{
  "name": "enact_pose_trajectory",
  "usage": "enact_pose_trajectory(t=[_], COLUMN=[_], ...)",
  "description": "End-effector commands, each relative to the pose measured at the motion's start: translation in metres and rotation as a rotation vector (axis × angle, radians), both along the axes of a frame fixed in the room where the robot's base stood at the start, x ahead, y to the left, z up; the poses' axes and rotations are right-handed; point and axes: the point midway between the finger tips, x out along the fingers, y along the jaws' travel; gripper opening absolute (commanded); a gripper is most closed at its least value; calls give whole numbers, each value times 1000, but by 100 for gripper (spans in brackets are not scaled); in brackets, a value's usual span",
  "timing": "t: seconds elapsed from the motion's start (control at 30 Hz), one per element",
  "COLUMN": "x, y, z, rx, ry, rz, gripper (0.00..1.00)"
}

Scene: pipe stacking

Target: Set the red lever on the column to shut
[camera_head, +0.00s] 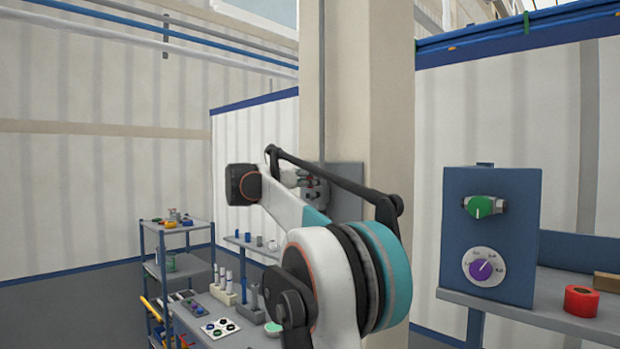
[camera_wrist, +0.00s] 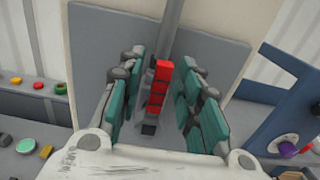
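The red lever (camera_wrist: 159,85) shows in the wrist view as a red bar on a grey mount, in front of a grey plate (camera_wrist: 100,45) on the column (camera_head: 388,90). It appears upright in that view. My gripper (camera_wrist: 160,72) is open, with teal-padded fingers on the left and right of the lever. I see gaps between the lever and both fingers; whether its depth lies between the fingertips is hard to tell. In the head view my arm covers most of the plate (camera_head: 347,180) and the lever cannot be made out clearly.
A blue panel (camera_head: 458,240) with a green-handled valve (camera_head: 483,207) and a purple dial (camera_head: 484,267) stands right of the column. A red tape roll (camera_head: 581,301) lies on the grey table there. A shelf cart (camera_head: 178,226) and a bench with small parts stand left.

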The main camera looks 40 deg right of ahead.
Motion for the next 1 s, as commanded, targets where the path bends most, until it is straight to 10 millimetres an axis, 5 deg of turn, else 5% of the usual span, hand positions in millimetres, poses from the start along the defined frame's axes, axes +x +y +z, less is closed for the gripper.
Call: enact_pose_trajectory(t=[0.13,0.3,1.0], x=[0,0,-11], y=[0,0,0], z=[0,0,-1], rx=[0,0,16], ry=[0,0,-199], rz=[0,0,1], gripper=[32,0,0])
